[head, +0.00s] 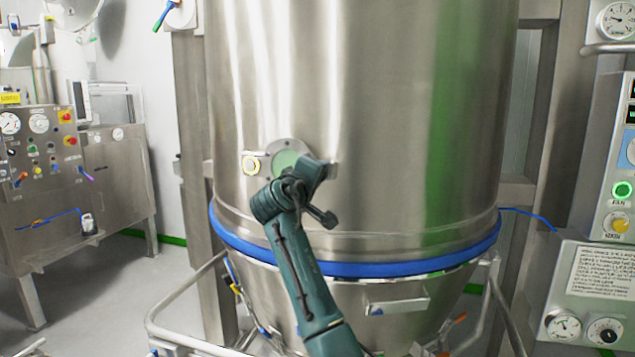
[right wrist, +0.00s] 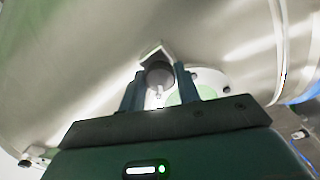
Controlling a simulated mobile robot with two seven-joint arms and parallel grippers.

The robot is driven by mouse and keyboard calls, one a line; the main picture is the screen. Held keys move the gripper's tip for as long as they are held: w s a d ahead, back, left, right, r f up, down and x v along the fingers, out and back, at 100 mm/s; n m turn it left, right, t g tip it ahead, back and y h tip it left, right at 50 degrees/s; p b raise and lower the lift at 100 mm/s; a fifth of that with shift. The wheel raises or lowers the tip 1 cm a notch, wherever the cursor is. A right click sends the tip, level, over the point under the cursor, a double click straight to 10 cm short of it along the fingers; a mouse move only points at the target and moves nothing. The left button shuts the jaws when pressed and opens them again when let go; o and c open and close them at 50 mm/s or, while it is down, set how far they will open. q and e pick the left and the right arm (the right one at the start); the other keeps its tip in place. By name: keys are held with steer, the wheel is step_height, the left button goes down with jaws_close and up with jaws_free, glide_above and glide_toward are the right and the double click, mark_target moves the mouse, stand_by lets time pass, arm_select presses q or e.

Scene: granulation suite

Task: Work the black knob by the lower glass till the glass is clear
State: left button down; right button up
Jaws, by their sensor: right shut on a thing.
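The lower glass (head: 287,160) is a round port in a steel flange low on the big steel vessel, partly hidden by my right gripper (head: 322,168) in the head view. The visible glass is pale green and looks cloudy. In the right wrist view, the dark round knob (right wrist: 159,76) sits between the two fingers of my right gripper (right wrist: 160,72), which is shut on it. The glass also shows there (right wrist: 188,96), green and partly behind one finger. The knob is hidden in the head view. My left gripper is in neither view.
A blue band (head: 350,268) rings the steel vessel (head: 390,100) below. A control panel (head: 610,190) with gauges stands at the right. A steel cabinet (head: 50,160) stands at the left.

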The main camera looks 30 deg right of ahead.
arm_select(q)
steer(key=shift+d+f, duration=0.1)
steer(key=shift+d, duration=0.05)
arm_select(e)
steer(key=shift+m, duration=0.3)
steer(key=o, duration=1)
steer(key=shift+c, duration=0.2)
arm_select(q)
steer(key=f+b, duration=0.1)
steer(key=b, duration=0.1)
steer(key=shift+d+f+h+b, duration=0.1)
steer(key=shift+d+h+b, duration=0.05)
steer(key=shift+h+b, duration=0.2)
arm_select(e)
steer(key=v, duration=1.3)
steer(key=shift+s, duration=0.1)
